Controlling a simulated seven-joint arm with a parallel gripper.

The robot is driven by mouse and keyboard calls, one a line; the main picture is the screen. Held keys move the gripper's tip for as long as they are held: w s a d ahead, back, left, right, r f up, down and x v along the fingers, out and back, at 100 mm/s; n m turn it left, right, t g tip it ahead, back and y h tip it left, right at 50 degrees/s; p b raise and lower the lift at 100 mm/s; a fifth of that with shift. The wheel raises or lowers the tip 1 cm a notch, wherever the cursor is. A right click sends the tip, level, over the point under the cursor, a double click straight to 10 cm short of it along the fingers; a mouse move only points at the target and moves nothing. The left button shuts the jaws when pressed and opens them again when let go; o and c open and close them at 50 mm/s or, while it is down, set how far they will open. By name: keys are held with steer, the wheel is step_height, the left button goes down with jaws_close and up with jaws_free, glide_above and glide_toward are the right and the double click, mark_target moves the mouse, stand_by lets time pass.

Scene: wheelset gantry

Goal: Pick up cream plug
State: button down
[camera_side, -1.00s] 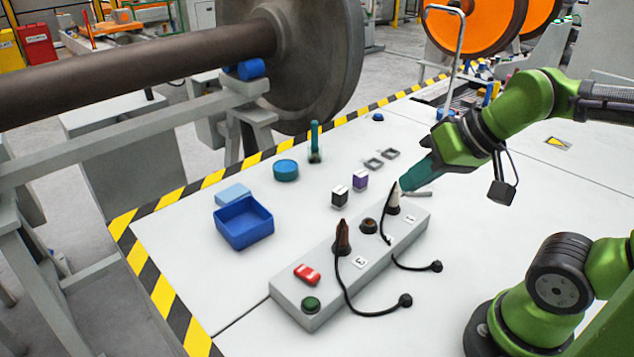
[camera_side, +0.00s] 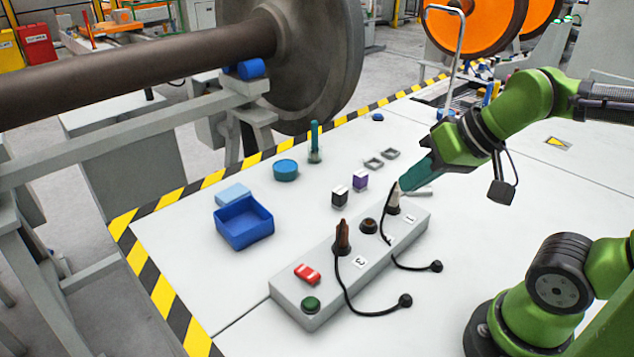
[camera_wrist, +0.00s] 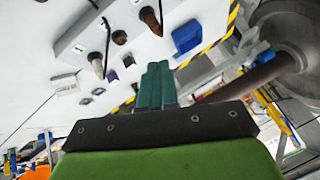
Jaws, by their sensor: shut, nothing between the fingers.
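The cream plug (camera_side: 394,199) stands in the socket by label 1 at the far right end of the grey socket strip (camera_side: 322,256), with a black cable hanging from it. In the wrist view the cream plug (camera_wrist: 97,65) is left of my fingers. My gripper (camera_side: 404,184) has teal fingers and comes down from the upper right, its tips right beside the plug's top in the side view. In the wrist view my gripper (camera_wrist: 158,68) is shut, with its fingers together and empty. Contact with the plug cannot be told from the side view; the wrist view shows them apart.
A brown plug (camera_side: 342,236) stands by label 3, with an empty dark socket (camera_side: 368,226) between the plugs. Black (camera_side: 339,197) and purple (camera_side: 360,179) blocks stand behind the strip. A blue bin (camera_side: 243,240) is at left. Black cables lie in front of the strip.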

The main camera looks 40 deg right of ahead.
stand_by(0.3)
steer(key=c, duration=0.8)
jaws_free()
steer(key=n+g+h, duration=0.2)
steer(key=g, duration=0.4)
glide_above(395, 193)
steer(key=d, duration=0.1)
step_height(395, 193, down, 2)
steer(key=d+r+n+g, duration=0.1)
steer(key=n, duration=0.1)
steer(key=f, duration=1.1)
steer(key=shift+w+a+f, duration=0.1)
steer(key=shift+w+f, duration=0.1)
steer(key=shift+w, duration=0.2)
steer(key=shift+a+f, duration=0.2)
steer(key=shift+f, duration=1.1)
steer(key=shift+a+f, duration=0.15)
steer(key=shift+f, duration=1.1)
